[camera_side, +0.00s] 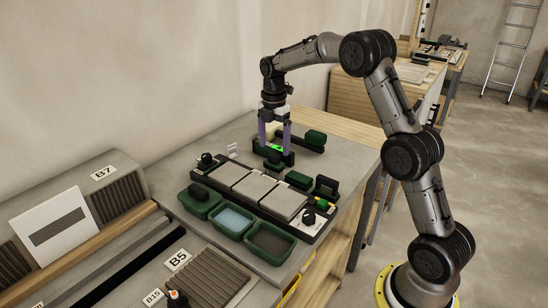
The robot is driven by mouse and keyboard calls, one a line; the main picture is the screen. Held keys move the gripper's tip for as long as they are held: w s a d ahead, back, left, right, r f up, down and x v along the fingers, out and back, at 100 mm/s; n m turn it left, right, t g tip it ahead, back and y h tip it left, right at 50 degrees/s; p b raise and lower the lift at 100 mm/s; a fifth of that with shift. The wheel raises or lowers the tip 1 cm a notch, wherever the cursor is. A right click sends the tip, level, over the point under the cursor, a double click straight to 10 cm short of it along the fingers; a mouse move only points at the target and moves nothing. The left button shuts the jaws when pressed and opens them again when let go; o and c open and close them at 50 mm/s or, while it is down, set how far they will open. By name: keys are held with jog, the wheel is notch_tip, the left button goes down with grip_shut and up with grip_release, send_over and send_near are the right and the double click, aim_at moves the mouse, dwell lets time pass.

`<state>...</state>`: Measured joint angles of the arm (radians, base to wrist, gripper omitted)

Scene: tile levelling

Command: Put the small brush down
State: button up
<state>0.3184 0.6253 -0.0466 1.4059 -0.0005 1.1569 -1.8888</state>
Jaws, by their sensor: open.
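My gripper (275,142) points down at the back of the workbench, its two fingers apart. Below and between the fingers is a dark green holder (262,156) with a bright green strip (276,148). A small dark block-like piece (273,163) sits just in front of it. The small brush cannot be told apart with certainty at this size; it may be one of these dark green pieces under the fingers. Whether the fingers touch anything cannot be seen.
Three pale tiles (257,187) lie in a dark frame in front of the gripper. Green tubs stand nearer, one with bluish water (232,218) and one with dark filling (270,240). A green block (315,138) lies to the right of the gripper. The wall is close behind.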

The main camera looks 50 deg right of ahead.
aim_at(274, 155)
notch_tip(274, 155, up, 4)
jog(key=shift+r, duration=0.15)
jog(key=shift+s+a+r, duration=0.15)
jog(key=shift+a+r, duration=0.05)
jog(key=shift+r, duration=0.1)
jog(key=s+a+r+m+t, duration=0.3)
jog(key=s+a+r+m, duration=0.6)
jog(key=s, duration=0.5)
jog(key=s+a+f+m+t, duration=0.1)
jog(key=s+a+f+m, duration=0.1)
jog(key=s, duration=0.7)
jog(key=s+a+f+m+t, duration=0.1)
jog(key=s+a+f+m, duration=0.1)
jog(key=s+a+m, duration=0.2)
jog(key=s+m, duration=0.3)
jog(key=s, duration=0.1)
jog(key=shift+s+a+f+t, duration=0.25)
jog(key=shift+s+a+t, duration=0.05)
jog(key=shift+s, duration=0.1)
